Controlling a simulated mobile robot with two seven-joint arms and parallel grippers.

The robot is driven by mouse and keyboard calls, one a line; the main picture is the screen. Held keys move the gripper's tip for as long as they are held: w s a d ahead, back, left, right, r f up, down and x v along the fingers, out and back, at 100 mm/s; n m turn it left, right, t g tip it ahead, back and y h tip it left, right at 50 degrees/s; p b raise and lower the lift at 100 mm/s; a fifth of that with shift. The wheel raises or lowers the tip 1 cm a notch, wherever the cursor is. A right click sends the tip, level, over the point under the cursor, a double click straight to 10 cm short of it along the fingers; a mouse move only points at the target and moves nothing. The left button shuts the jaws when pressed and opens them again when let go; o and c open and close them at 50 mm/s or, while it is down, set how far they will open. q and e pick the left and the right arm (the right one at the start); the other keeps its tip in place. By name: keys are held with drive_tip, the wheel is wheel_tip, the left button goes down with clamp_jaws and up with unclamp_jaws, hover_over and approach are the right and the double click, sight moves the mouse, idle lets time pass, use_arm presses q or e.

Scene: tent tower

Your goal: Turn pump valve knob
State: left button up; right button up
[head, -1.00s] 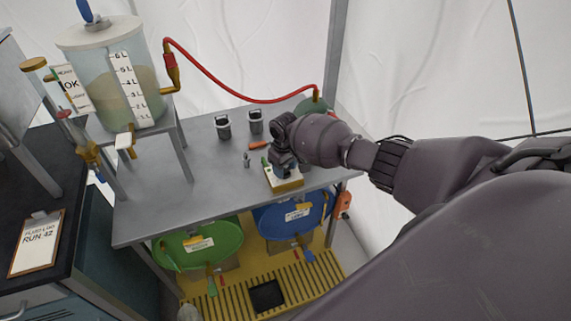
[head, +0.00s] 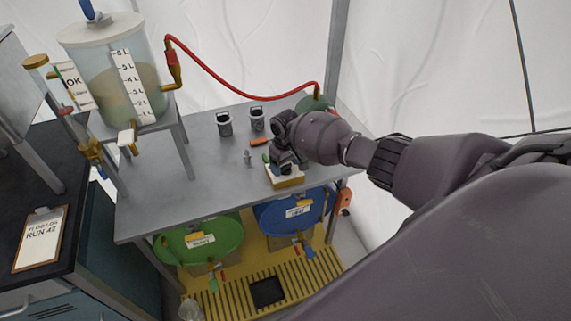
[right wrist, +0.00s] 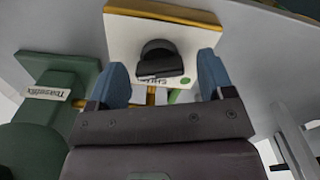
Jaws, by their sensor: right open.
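The black valve knob (right wrist: 158,60) sits on a white panel with a yellow edge (right wrist: 190,35) in the right wrist view. In the head view, a white-topped yellow box (head: 291,180) stands at the table's front right; the knob is hidden behind my gripper there. My right gripper (head: 283,166) is directly over this box. In the right wrist view, its two blue fingers (right wrist: 162,72) are open, one on each side of the knob, with gaps. I cannot tell how deep they reach around it. My left gripper is not in view.
A green pump part (head: 312,103) with a red hose (head: 240,95) stands behind my right wrist. A clear tank (head: 120,75) stands left. Green and blue drums sit below.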

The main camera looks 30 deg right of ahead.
sight(286, 165)
wheel_tip(286, 165, up, 9)
drive_tip(key=shift+r+p, duration=0.15)
drive_tip(key=shift+p, duration=0.6)
drive_tip(key=shift+r, duration=0.8)
